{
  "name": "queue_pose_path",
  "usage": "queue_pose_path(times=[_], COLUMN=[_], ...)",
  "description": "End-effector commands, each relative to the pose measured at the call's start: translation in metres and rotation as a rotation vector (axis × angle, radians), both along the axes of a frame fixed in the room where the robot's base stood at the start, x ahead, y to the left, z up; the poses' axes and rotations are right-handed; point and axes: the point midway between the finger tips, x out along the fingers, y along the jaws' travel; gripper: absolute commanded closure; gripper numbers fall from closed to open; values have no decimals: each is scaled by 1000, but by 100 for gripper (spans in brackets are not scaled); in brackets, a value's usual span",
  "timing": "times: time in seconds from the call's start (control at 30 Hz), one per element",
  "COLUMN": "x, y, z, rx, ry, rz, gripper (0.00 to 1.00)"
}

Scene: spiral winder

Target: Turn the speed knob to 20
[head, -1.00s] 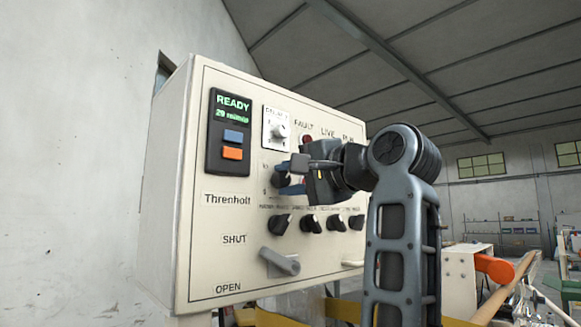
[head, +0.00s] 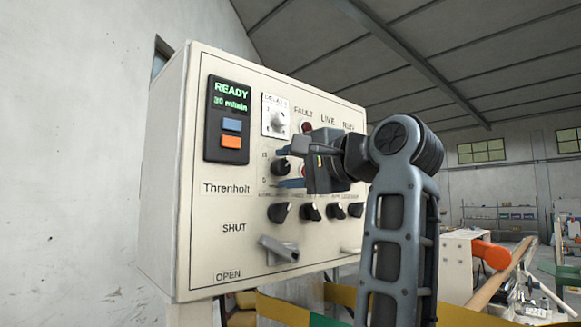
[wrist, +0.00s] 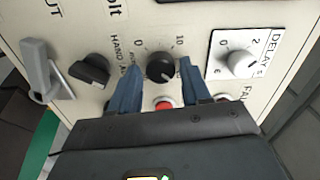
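The cream control panel (head: 220,255) fills the middle of the head view. Its display (head: 229,103) shows READY and a line that looks like 30 m/min. A round black knob (head: 281,167) with a 0 to 10 scale sits below the white delay dial; its speed label is not readable. The same knob shows in the wrist view (wrist: 160,69), its pointer hard to make out. My gripper (head: 283,168) is open around this knob, one blue finger on each side. In the wrist view a gap shows between the knob and each finger of the gripper (wrist: 159,72).
The white delay dial (head: 276,117) is just above the knob. A red button (wrist: 165,103) lies close between the fingers. Several black selector knobs (head: 311,212) are in a row below, with a grey lever (head: 278,249) lower down.

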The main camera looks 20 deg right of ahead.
Motion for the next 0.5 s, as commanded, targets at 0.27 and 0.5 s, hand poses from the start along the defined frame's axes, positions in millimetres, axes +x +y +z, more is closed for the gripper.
queue_pose_path(times=[0.27, 0.5], x=[0, -14], y=[1, -4], z=[1, 0], rx=[-1, -1], ry=[-1, -4], rz=[2, 1], gripper=[41, 41])
